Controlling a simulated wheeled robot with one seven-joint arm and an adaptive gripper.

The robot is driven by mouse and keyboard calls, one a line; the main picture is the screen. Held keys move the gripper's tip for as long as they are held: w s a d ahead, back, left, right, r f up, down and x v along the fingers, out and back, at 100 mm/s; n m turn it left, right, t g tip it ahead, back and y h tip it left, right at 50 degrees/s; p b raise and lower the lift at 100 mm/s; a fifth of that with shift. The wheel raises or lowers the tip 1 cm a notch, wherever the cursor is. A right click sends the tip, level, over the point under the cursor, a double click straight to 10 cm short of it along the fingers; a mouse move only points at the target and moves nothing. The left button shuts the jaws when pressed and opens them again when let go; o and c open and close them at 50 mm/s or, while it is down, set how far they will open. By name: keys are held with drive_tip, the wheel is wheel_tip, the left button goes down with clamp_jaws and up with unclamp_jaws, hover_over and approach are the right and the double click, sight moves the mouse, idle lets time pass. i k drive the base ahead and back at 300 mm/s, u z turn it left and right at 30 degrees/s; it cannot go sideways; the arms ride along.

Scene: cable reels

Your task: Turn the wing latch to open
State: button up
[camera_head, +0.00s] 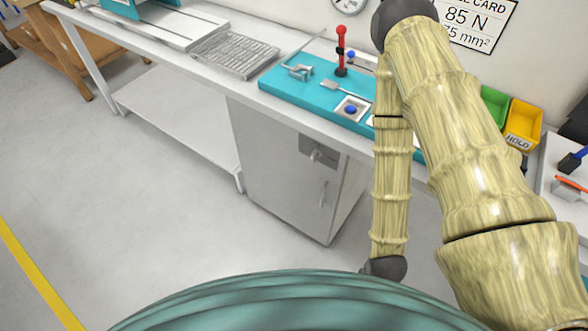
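A grey cabinet (280,165) stands under the workbench, its front facing me. A small metal wing latch (316,155) sits on a darker grey plate (306,146) near the top right of the cabinet front. Its wing seems to lie roughly level, but it is too small to tell exactly. A pale upright handle (323,193) is below it. The cabinet door looks closed. My arm hangs down to the right of the cabinet. My gripper is not visible; the arm's dark lower end passes behind my teal body at the bottom.
The white workbench (180,75) holds a teal board (262,83) with a red-knobbed lever (341,50) and a blue button (350,109). Green and yellow bins (522,126) stand at right. The floor before the cabinet is clear.

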sight(317, 153)
drive_tip(key=z, duration=1.6)
drive_tip(key=k, duration=1.1)
drive_tip(key=u, duration=1.9)
